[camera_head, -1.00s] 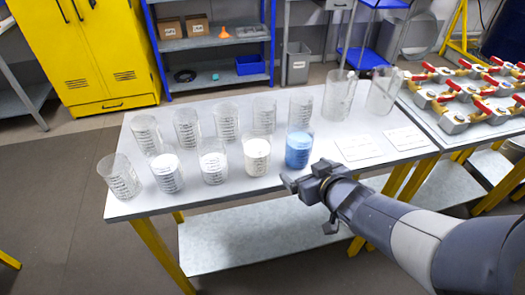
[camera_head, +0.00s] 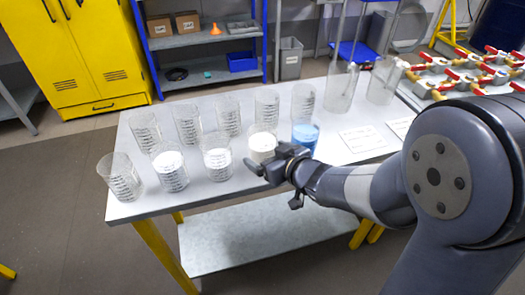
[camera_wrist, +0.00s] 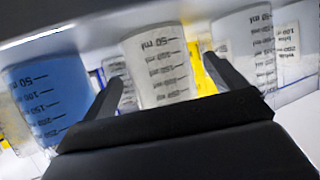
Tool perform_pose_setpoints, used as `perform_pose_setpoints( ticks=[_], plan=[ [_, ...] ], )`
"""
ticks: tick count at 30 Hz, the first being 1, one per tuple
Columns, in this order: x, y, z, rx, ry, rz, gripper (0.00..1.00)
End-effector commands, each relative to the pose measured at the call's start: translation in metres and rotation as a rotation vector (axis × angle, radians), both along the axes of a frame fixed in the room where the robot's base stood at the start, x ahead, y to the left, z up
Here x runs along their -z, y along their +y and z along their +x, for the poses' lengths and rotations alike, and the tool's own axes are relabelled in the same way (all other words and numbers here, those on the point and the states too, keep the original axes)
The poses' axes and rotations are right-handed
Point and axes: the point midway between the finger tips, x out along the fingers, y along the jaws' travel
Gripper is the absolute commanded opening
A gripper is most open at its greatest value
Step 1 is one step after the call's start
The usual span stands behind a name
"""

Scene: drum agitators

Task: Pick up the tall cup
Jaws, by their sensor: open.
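A blue-filled cup (camera_head: 305,136) stands just right of the cream one, a white-filled cup (camera_head: 217,160) to its left. Several clear graduated cups (camera_head: 187,124) form a row behind. White cards (camera_head: 361,138) lie on the table (camera_head: 205,194). Red-handled valves (camera_head: 450,75) stand at far right.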

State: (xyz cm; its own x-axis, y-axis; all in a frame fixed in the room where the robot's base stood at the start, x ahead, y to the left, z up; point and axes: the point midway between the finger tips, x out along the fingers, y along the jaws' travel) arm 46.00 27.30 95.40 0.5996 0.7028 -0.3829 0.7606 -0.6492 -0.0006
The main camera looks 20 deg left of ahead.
Motion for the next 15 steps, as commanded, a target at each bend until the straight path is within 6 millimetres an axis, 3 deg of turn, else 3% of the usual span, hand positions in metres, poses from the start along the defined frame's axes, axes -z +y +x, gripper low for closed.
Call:
perform_pose_setpoints(
  ticks=[6, 15],
  plan=[
    [0.009, 0.018, 0.014, -0.001, 0.0, 0.0, 0.91],
    [0.01, 0.02, 0.016, 0.0, -0.001, 0.0, 0.89]
  ],
)
